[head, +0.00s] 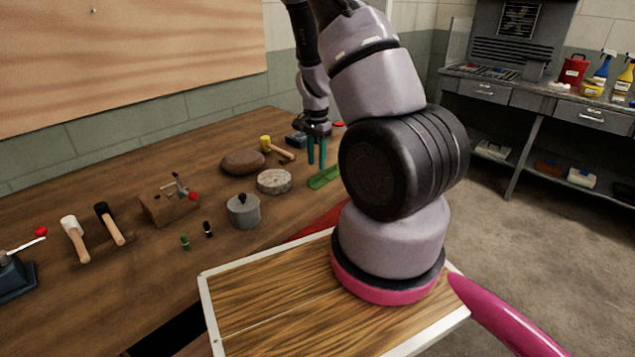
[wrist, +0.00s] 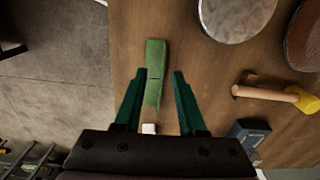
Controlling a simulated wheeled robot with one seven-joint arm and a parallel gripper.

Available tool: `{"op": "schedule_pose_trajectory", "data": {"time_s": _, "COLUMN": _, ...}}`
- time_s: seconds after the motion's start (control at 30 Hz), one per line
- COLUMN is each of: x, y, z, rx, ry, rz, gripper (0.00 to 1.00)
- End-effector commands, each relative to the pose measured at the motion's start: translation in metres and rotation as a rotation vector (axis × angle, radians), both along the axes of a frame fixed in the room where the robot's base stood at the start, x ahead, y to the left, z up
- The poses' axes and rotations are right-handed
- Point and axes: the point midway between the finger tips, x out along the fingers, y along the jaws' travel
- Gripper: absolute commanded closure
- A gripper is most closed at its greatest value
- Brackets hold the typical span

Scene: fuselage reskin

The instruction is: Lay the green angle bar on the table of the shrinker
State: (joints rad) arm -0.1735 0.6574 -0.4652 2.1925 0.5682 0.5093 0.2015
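The green angle bar (head: 324,178) lies on the wooden bench near its right edge. In the wrist view the bar (wrist: 155,60) lies lengthwise, its near end between the fingertips. My gripper (head: 317,150) is above the bar, with its teal fingers pointing down; it also shows in the wrist view (wrist: 159,73). The fingers are apart with nothing clamped. A dark machine with a red-knobbed lever (head: 14,275) is cut off at the left edge, and a dark blue block (head: 296,138) stands behind my gripper. I cannot tell which is the shrinker.
The bench (head: 110,180) also holds a round grey disc (head: 274,181), a brown bag (head: 243,161), a yellow-headed mallet (head: 266,144), a lidded metal pot (head: 243,210), a clamp on a wooden block (head: 170,205) and two mallets (head: 75,238). Floor is open at right.

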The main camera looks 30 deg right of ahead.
Motion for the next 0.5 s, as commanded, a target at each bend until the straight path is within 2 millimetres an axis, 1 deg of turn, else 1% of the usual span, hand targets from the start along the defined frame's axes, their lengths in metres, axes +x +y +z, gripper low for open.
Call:
{"op": "schedule_pose_trajectory", "data": {"time_s": 0.07, "x": 0.001, "y": 0.0, "z": -0.006, "rx": 0.0, "ry": 0.001, "rz": -0.001, "gripper": 0.6}}
{"op": "schedule_pose_trajectory", "data": {"time_s": 0.3, "x": 0.006, "y": -0.002, "z": -0.041, "rx": 0.001, "ry": 0.001, "rz": -0.001, "gripper": 0.6}}
{"op": "schedule_pose_trajectory", "data": {"time_s": 0.4, "x": 0.006, "y": -0.001, "z": -0.05, "rx": 0.001, "ry": 0.0, "rz": -0.001, "gripper": 0.6}}
{"op": "schedule_pose_trajectory", "data": {"time_s": 0.5, "x": 0.007, "y": -0.001, "z": -0.053, "rx": 0.0, "ry": -0.001, "rz": 0.0, "gripper": 0.6}}
